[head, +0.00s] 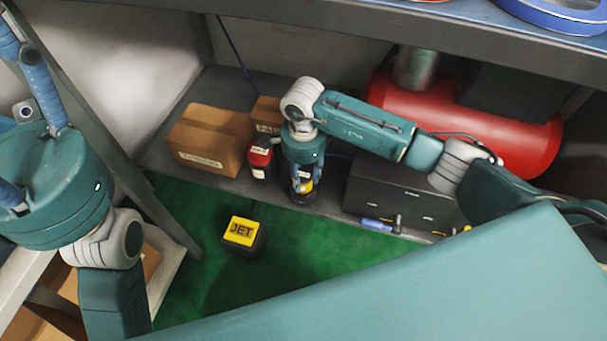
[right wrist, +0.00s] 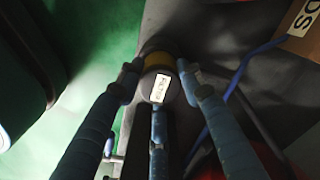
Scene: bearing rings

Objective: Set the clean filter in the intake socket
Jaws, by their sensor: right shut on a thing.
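My right gripper (head: 303,186) points down at the lower shelf, its fingers shut around a dark cylinder (head: 301,194) with a yellow band and pale label. In the right wrist view, my right gripper (right wrist: 160,92) has its fingers around this cylinder (right wrist: 156,66), whose label is too small to read. The cylinder is upright at the shelf's front edge; whether it rests on it I cannot tell. I cannot make out which thing is the clean filter or the intake socket.
A red-and-black canister (head: 261,160) stands just left of the held cylinder. Cardboard boxes (head: 208,139), a dark case (head: 400,196) and a red tank (head: 495,130) are on the shelf. A yellow-topped JET block (head: 241,236) is on the green floor (head: 190,205).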

